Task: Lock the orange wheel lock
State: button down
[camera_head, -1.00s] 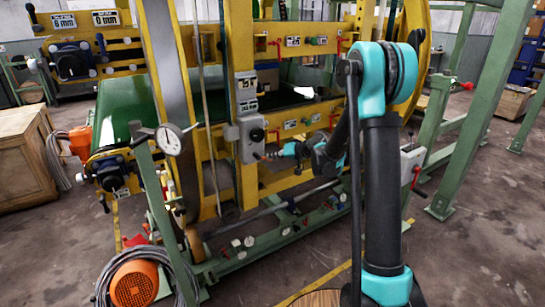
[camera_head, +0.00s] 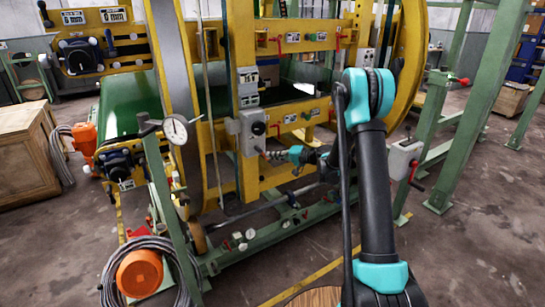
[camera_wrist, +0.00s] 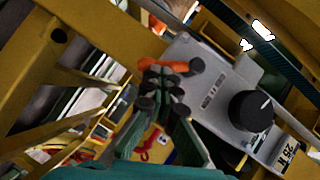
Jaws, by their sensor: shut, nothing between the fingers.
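The orange wheel lock (camera_wrist: 152,64) is a small orange lever with a dark round end, on a grey control box (camera_wrist: 214,85) in the wrist view. The box also carries a large black knob (camera_wrist: 251,111) and a "25 N" label. My gripper (camera_wrist: 161,80) is shut and empty, its fingertips right at the lever and covering part of it; I cannot tell whether they touch. In the head view my gripper (camera_head: 273,156) is just right of the lower part of the grey box (camera_head: 249,142). The lever is too small there to read its angle.
Yellow machine frame bars (camera_head: 246,45) stand around the box. A red-handled grey box (camera_head: 404,157) is to the right. A green base rail (camera_head: 262,238) runs below. A dial gauge (camera_head: 175,129) and an orange motor (camera_head: 139,273) are at left. Open floor lies in front.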

jog(key=shift+s+a+f+m+y, duration=0.25)
jog(key=shift+a+f+m+y, duration=0.15)
jog(key=shift+f+m+y, duration=0.35)
jog(key=shift+s+a+f, duration=0.25)
jog(key=shift+a, duration=0.1)
dwell(1.1)
dwell(0.4)
